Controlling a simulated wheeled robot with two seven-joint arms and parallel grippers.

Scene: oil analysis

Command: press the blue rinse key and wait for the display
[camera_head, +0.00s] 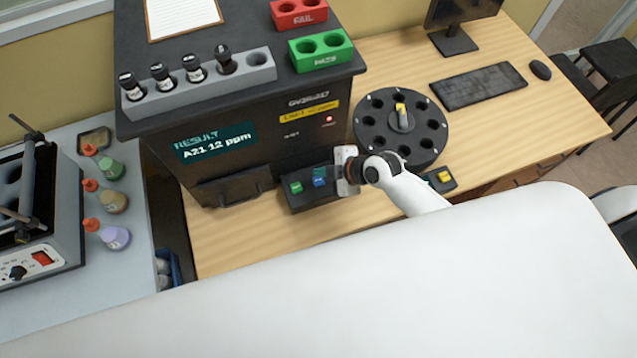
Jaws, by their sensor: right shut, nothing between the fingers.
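The blue rinse key (319,182) is on a dark key box (309,203) in front of the analyser, beside a green key (296,187). My right gripper (336,173) is shut and empty, just right of the blue key. I cannot tell whether its fingertips touch the key. The display (215,143) on the analyser front (270,165) is lit and reads "RESULT A21 12 ppm". My left gripper is out of view.
A round black carousel (437,128) stands behind my right wrist, with a yellow-key box (446,177) nearby. A grey rack (200,95) with several capped vials, a red FAIL block (299,14) and a green PASS block (321,52) sit on the analyser.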

